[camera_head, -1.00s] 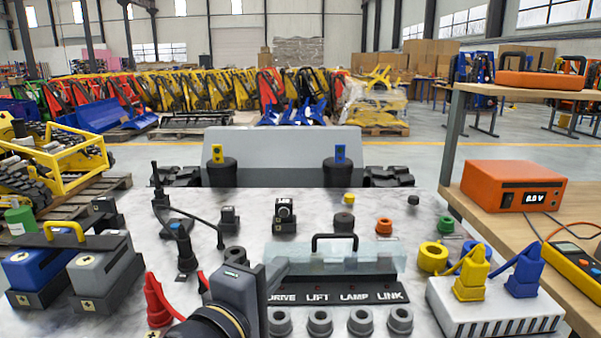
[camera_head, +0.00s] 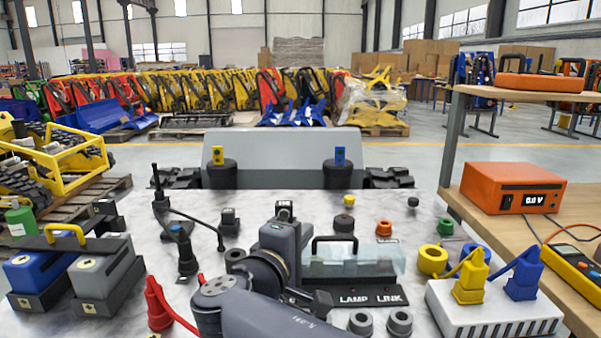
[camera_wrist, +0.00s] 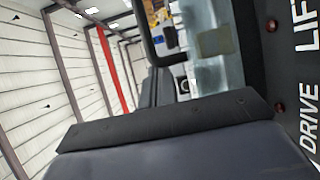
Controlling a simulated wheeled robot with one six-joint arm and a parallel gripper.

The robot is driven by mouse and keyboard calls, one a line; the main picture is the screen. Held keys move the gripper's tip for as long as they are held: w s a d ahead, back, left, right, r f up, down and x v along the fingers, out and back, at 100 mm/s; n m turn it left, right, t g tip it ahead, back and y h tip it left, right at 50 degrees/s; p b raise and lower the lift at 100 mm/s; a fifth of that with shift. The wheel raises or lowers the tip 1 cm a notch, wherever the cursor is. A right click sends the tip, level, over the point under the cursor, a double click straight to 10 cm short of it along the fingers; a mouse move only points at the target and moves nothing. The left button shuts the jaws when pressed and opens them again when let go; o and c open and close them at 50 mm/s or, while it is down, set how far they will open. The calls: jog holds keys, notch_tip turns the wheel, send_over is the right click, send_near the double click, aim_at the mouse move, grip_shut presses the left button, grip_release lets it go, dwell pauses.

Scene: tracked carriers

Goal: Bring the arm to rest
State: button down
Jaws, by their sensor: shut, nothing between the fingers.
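My arm rises from the bottom of the head view and bends over the left part of the labelled panel (camera_head: 376,300). My gripper (camera_head: 308,299) is partly hidden by my own arm links, low in front of the panel. It is shut and empty. In the wrist view a dark bar and grey body (camera_wrist: 165,122) fill the lower part. The panel's DRIVE and LIFT lettering (camera_wrist: 303,70) stands at the right edge there. In the head view only LAMP and LINK can be read; my arm covers the rest.
A clear cover with a black handle (camera_head: 335,243) stands behind the panel. Round dark sockets (camera_head: 399,322) sit in front. A red plug (camera_head: 158,308) and blue and grey battery packs (camera_head: 42,270) are at left. A white block with yellow and blue plugs (camera_head: 490,310) is at right.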

jog(key=shift+w+r+n+g+y+p, duration=0.25)
jog(key=shift+w+g+p, duration=0.3)
jog(key=shift+p, duration=1.1)
jog(key=shift+w+r+n+g+y+p, duration=0.25)
jog(key=shift+g+p, duration=0.4)
jog(key=shift+p, duration=0.95)
jog(key=w+g+p, duration=0.1)
jog(key=p, duration=0.4)
jog(key=w+n+g+p, duration=0.1)
jog(key=g+p, duration=0.1)
jog(key=p, duration=0.4)
jog(key=w+g+p, duration=0.1)
jog(key=g+p, duration=0.1)
jog(key=p, duration=0.4)
jog(key=shift+w+f+n+y, duration=0.35)
jog(key=shift+n+y, duration=0.05)
jog(key=shift+w+f+g+p, duration=0.2)
jog(key=shift+g+p, duration=0.4)
jog(key=shift+p, duration=0.65)
jog(key=shift+w+f+p, duration=0.1)
jog(key=shift+f+p, duration=0.1)
jog(key=shift+p, duration=0.2)
